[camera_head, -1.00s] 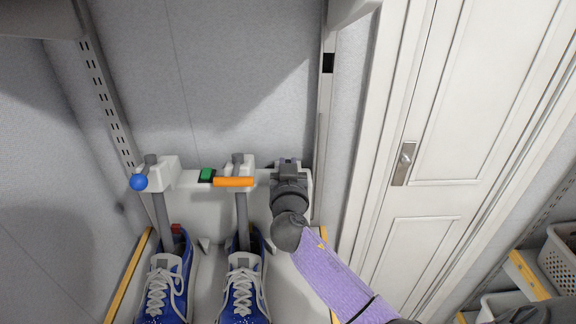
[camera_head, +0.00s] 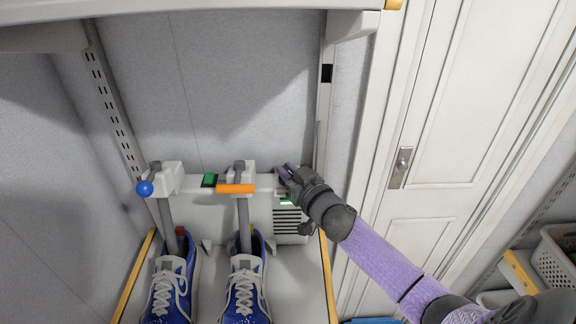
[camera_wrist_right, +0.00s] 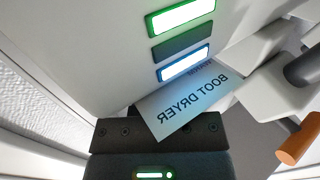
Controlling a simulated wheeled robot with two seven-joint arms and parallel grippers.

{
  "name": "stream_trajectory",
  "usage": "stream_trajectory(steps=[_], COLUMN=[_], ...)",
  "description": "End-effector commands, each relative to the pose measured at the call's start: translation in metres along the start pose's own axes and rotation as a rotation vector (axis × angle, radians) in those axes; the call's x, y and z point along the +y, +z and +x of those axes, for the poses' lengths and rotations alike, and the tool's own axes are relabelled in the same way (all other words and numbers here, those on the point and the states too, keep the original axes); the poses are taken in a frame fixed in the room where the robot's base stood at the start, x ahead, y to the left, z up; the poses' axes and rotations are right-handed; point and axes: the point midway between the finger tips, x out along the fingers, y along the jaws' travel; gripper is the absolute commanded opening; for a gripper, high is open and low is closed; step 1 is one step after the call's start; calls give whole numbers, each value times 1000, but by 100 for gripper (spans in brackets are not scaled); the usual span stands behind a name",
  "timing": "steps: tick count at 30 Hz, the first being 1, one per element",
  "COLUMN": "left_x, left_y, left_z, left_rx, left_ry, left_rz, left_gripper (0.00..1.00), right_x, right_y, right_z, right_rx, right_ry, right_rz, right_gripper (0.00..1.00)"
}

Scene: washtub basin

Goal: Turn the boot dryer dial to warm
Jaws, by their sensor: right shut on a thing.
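The white boot dryer (camera_head: 258,215) stands against the back wall, with a pair of blue shoes (camera_head: 172,285) on its two grey tubes. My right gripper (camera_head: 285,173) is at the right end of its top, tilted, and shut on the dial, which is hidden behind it. In the right wrist view the dark gripper body (camera_wrist_right: 160,150) is close to the white panel. My left gripper is not in view.
An orange handle (camera_head: 236,188) and a blue knob (camera_head: 145,188) stick out left of my right gripper. A green switch (camera_head: 210,179) sits between them. A shelf (camera_head: 190,12) hangs above. A white door (camera_head: 440,120) and a basket (camera_head: 560,255) are to the right.

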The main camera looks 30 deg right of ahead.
Motion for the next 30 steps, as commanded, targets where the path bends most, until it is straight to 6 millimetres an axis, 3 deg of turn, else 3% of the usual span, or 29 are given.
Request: stream_trajectory(steps=[8, 18, 30], left_x=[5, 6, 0], left_y=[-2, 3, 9], left_z=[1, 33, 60], left_rx=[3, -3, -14], left_ry=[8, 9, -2], left_rz=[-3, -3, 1], left_gripper=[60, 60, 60], right_x=[3, 2, 1], right_y=[1, 5, 2], right_z=[1, 1, 1], right_rx=[-2, -1, -1], right_ry=[-256, -536, -719], right_rz=[-8, -5, -2], right_gripper=[0, 0, 0])
